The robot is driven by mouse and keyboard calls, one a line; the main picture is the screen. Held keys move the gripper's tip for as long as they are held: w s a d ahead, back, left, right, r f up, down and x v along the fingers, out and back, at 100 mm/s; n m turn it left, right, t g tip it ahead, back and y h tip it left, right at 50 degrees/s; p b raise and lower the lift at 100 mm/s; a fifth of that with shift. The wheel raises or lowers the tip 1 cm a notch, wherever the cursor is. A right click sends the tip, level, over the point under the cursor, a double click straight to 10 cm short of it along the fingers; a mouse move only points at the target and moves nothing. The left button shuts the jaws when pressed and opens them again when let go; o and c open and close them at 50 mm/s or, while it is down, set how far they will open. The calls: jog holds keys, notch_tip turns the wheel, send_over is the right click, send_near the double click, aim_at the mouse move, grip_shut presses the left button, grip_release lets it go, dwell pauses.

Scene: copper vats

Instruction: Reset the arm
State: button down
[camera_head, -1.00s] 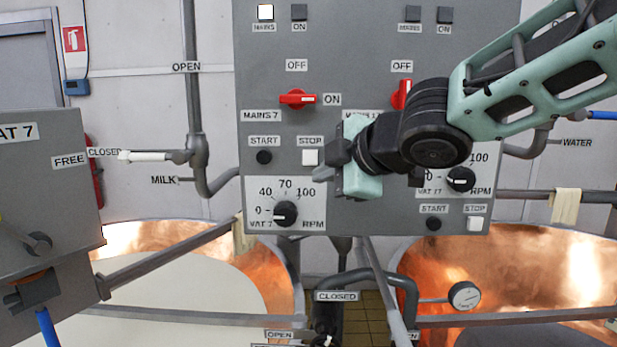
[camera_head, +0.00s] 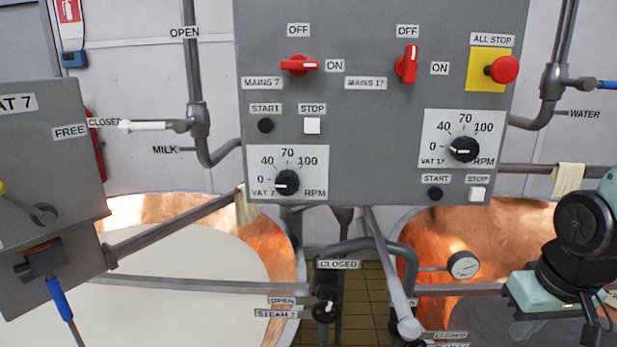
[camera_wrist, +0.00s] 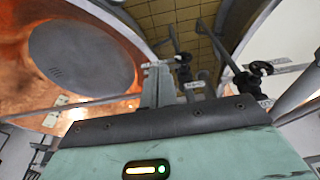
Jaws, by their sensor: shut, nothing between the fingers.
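My gripper (camera_head: 545,298) is at the lower right of the head view, in front of the right copper vat (camera_head: 480,220). It hangs low, apart from the control panel (camera_head: 350,100), and holds nothing. Its fingertips are hard to make out. The mint gripper housing (camera_wrist: 190,155) with a green light fills the bottom of the wrist view. The MAINS 7 red switch (camera_head: 299,65) lies level, towards ON. The MAINS 17 red switch (camera_head: 407,64) stands upright, towards OFF.
A red ALL STOP button (camera_head: 506,69) is on the panel's right. The left vat (camera_head: 293,240) holds pale liquid. A grey box (camera_head: 45,130) is at left. The space before the panel is clear.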

jog(key=s+a+f+n+g+b, duration=0.1)
jog(key=s+a+f+n+b, duration=0.3)
jog(key=a, duration=0.5)
jog(key=s+a+f+n+g+b, duration=0.1)
jog(key=s+a+f+n+b, duration=0.3)
jog(key=s+a, duration=0.4)
jog(key=shift+s+a+f+y+b, duration=0.35)
jog(key=shift+a+f+b, duration=0.2)
jog(key=shift+b, duration=0.65)
